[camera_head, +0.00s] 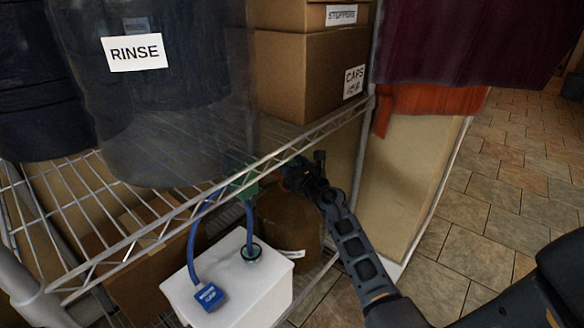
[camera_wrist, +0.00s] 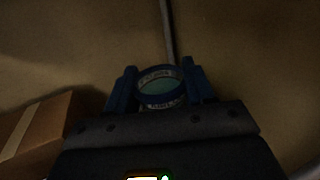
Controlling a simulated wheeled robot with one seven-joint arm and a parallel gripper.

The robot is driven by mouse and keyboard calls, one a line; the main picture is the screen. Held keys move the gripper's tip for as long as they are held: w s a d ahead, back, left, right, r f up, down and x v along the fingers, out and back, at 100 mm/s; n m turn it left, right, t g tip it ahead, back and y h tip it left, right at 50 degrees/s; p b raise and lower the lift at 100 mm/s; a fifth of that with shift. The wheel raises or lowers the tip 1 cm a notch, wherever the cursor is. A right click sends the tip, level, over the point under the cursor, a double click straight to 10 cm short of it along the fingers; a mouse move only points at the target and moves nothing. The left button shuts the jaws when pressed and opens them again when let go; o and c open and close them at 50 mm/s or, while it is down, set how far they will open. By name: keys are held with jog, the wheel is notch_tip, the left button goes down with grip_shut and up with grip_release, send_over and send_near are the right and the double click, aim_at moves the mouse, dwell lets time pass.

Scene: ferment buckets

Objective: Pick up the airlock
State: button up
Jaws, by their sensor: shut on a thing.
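My gripper (camera_head: 297,172) reaches in just under the front edge of the wire shelf, and its fingertips are dim in the head view. In the wrist view my gripper (camera_wrist: 160,78) has one blue finger on each side of a round piece, shut on it. This piece, which I take to be the airlock (camera_wrist: 160,92), has a blue rim, a teal face and a printed band; its lower part is hidden by the gripper. I cannot make it out clearly in the head view.
A white container (camera_head: 235,285) with a blue tube (camera_head: 194,245) and blue tag (camera_head: 208,297) stands below left. The wire shelf (camera_head: 130,240) carries a clear RINSE bucket (camera_head: 150,110) and cardboard boxes (camera_head: 310,75). A brown box (camera_wrist: 35,130) is at left in the wrist view. Tiled floor (camera_head: 510,190) is open at right.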

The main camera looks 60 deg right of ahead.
jog(key=shift+r, duration=0.1)
jog(key=shift+r+p, duration=0.85)
jog(key=shift+p, duration=0.05)
notch_tip(320, 180, up, 2)
jog(key=shift+r+p, duration=0.1)
jog(key=shift+p, duration=0.85)
jog(key=v, duration=1.7)
jog(key=shift+s+a+f, duration=0.15)
jog(key=shift+s+f, duration=0.05)
jog(key=shift+f, duration=0.05)
jog(key=shift+w+p, duration=0.1)
jog(key=shift+p, duration=0.2)
jog(key=shift+w+d, duration=0.3)
jog(key=shift+w+d, duration=0.2)
jog(key=shift+w, duration=0.05)
jog(key=shift+w+d+f, duration=0.1)
jog(key=shift+w+d, duration=0.1)
jog(key=shift+w, duration=0.1)
